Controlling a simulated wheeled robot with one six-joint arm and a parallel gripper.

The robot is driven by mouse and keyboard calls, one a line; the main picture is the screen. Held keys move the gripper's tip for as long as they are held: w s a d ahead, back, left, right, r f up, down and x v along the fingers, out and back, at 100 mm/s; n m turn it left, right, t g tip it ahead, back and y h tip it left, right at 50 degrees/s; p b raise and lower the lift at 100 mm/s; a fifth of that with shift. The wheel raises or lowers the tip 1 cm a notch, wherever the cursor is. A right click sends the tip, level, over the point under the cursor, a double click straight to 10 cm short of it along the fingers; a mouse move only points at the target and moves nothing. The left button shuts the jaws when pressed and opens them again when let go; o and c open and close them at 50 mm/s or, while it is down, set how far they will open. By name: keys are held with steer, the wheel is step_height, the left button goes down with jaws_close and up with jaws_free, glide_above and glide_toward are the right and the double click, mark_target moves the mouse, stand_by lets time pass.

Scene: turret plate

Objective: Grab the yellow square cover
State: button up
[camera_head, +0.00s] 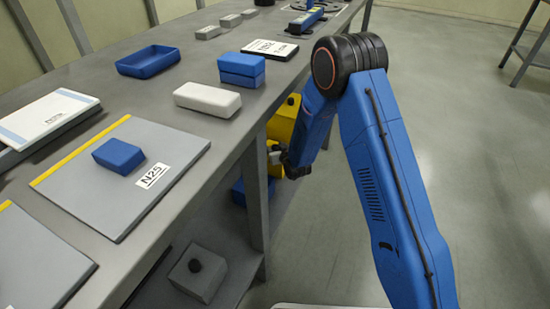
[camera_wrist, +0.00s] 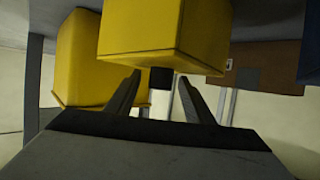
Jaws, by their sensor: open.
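A yellow block-shaped cover (camera_head: 283,124) with a black knob shows at the table's side, below the top. More yellow shows just below it, partly hidden by my gripper. In the wrist view a large yellow cover (camera_wrist: 165,35) fills the upper middle. Its dark square knob (camera_wrist: 161,79) lies between the fingertips. A second yellow block (camera_wrist: 80,65) stands beside it at the left. My gripper (camera_wrist: 160,85) is open, one finger on each side of the knob, with no clear contact. It also shows in the head view (camera_head: 278,158) beside the yellow pieces.
The grey table (camera_head: 150,230) stands at left, its leg (camera_head: 255,200) close to my gripper. A grey block with a dark knob (camera_head: 198,273) sits on the lower shelf. A brown block (camera_wrist: 265,78) shows at right in the wrist view.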

jaws_close()
